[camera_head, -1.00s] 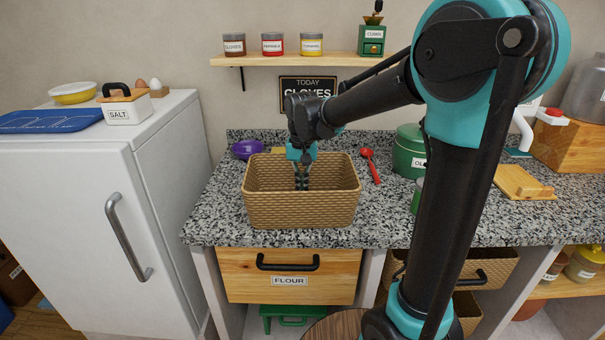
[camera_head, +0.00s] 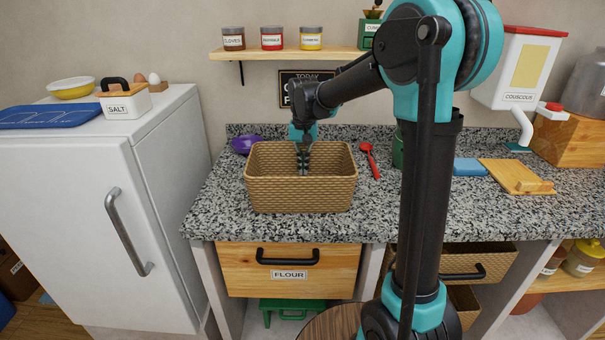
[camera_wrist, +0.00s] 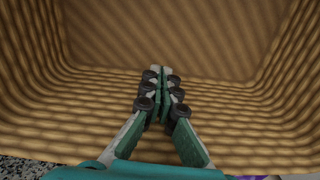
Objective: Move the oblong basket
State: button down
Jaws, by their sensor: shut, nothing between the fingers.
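The oblong basket (camera_head: 300,195) is tan and woven, and stands upright on the granite counter (camera_head: 215,205) above the flour drawer. My gripper (camera_head: 303,170) points down into the basket's open top, near its middle and towards the back wall. In the wrist view my gripper's fingers (camera_wrist: 160,90) are together with nothing between them, and the basket's woven inside (camera_wrist: 240,60) fills most of the picture. The basket looks empty apart from my fingers. I cannot tell whether the fingers touch its inside.
A purple bowl (camera_head: 243,144) is behind the basket at left, and a red ladle (camera_head: 370,160) lies close to its right. A blue item (camera_head: 469,167) and a wooden board (camera_head: 516,177) lie further right. A shelf (camera_head: 290,53) with jars hangs above. Bare counter shows at the front left.

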jog(key=w, duration=0.5)
jog(key=w+d, duration=0.1)
jog(key=w, duration=0.2)
jog(key=shift+w, duration=0.35)
